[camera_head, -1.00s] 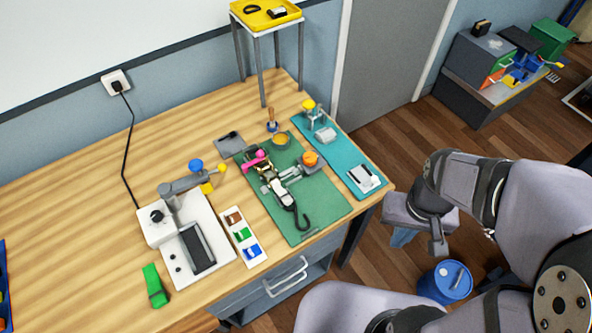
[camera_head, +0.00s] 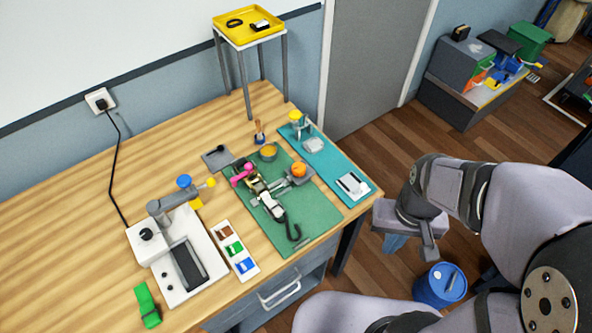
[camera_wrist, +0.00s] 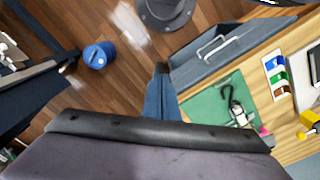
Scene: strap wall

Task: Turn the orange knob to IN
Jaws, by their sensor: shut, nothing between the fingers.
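The orange knob (camera_head: 299,170) sits on a grey fixture at the right part of the green mat (camera_head: 318,213) on the wooden bench. It is small, and I cannot read its marks or which way it points. A strap ratchet with a black hook (camera_head: 272,205) lies on the mat left of the knob. My gripper (camera_head: 395,247) hangs off the bench's right end, over the floor, well apart from the knob. Its fingers are shut and empty; they also show in the wrist view (camera_wrist: 160,80). The knob cannot be made out in the wrist view.
A teal mat (camera_head: 325,160) with small fixtures lies right of the green mat. A yellow tray (camera_head: 248,27) stands on a tall stand at the back. A white device (camera_head: 172,270) with a grey arm stands left. A blue drum (camera_head: 440,285) is on the floor.

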